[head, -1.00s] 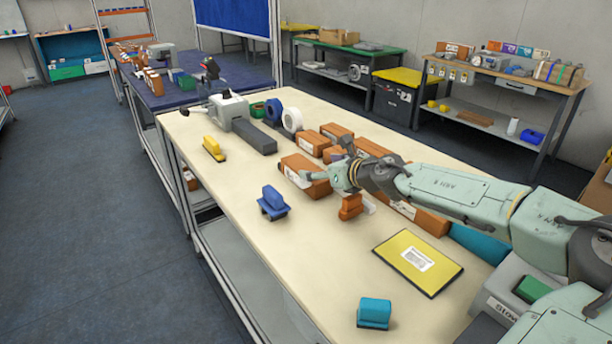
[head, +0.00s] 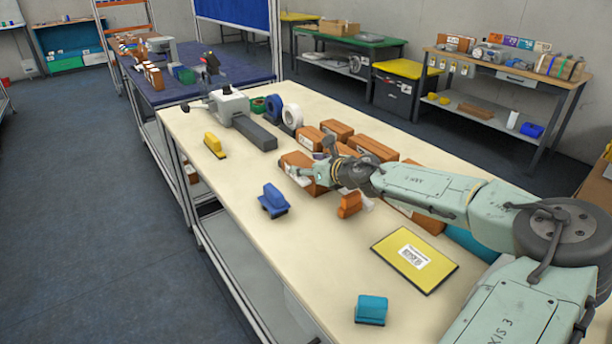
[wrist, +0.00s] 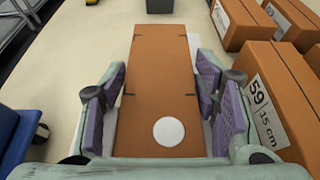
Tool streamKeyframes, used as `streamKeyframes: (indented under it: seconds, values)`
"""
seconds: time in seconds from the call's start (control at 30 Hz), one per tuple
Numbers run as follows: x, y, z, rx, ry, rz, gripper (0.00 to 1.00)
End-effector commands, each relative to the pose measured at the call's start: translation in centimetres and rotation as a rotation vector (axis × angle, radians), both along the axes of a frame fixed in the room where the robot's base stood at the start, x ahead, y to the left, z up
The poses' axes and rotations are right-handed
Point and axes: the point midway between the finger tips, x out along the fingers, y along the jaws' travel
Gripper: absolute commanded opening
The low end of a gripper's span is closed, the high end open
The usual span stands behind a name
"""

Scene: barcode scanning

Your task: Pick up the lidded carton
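The lidded carton (wrist: 160,75) is a long brown box with a round white sticker and short dark slits along its edges. In the head view the carton (head: 297,160) lies on the cream table, partly hidden by my gripper (head: 312,170). In the wrist view my gripper (wrist: 160,100) is over the carton's near part, with one purple-padded finger along each long side. The fingers are spread, and narrow gaps seem to show between pads and carton. The carton appears to rest on the table.
Several brown boxes (wrist: 285,95) stand close on the right in the wrist view. A blue stamp-like object (head: 273,200), an orange one (head: 349,204) and a yellow pad (head: 414,260) are nearby. A grey scanner-like device (head: 232,105) stands farther back. The table's left side is mostly clear.

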Motion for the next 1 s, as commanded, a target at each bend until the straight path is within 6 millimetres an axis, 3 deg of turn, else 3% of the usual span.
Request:
streamKeyframes:
  seconds: [0.4, 0.77, 1.0]
  values:
    - [0.0, 0.0, 0.0, 0.0, 0.0, 0.0, 0.25]
    - [0.0, 0.0, 0.4, -0.001, -0.002, -0.001, 0.24]
    - [0.0, 0.0, 3.4, -0.005, -0.005, 0.001, 0.24]
